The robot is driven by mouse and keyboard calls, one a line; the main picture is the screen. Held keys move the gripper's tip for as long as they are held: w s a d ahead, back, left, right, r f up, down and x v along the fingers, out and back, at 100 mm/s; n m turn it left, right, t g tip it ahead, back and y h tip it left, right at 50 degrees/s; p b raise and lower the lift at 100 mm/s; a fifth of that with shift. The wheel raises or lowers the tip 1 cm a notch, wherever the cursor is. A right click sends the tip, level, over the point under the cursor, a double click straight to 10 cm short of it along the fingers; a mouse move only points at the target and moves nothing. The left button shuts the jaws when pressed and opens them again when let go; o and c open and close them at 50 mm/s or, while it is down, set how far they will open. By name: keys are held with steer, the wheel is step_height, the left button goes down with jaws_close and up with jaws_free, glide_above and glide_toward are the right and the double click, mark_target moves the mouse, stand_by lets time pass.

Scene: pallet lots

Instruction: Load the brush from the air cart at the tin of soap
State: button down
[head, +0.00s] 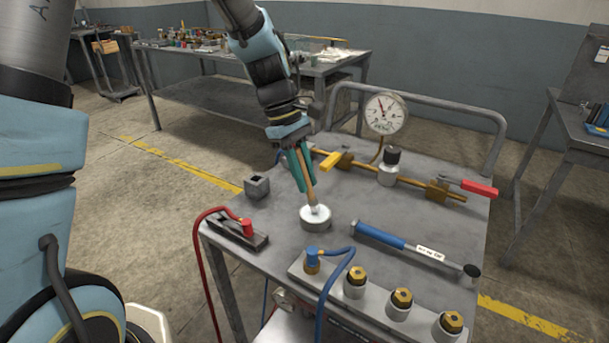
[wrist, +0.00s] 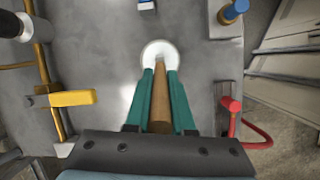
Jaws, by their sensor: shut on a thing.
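My gripper (head: 304,171) has green fingers and is shut on the brush (head: 310,188), which has a brown wooden handle. The brush points down, slightly tilted, with its lower end at the tin of soap (head: 316,224). The tin is a short, round, grey-white pot standing on the top of the air cart (head: 400,215). In the wrist view the brush handle (wrist: 160,105) lies between the green fingers (wrist: 160,80), and its far end meets the white top of the tin (wrist: 158,48). The bristles are hidden, and I cannot tell how deep they sit in the soap.
Around the tin stand a small grey square holder (head: 257,187), a red hose fitting (head: 247,226), a blue hand pump (head: 378,235) and a block of brass fittings (head: 355,279). Behind are a brass pipe with a yellow lever (head: 329,162), a red lever (head: 480,188) and a gauge (head: 385,113).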

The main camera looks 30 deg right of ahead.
stand_by(0.3)
step_height(320, 180, up, 7)
steer(key=p, duration=0.6)
steer(key=shift+p, duration=0.4)
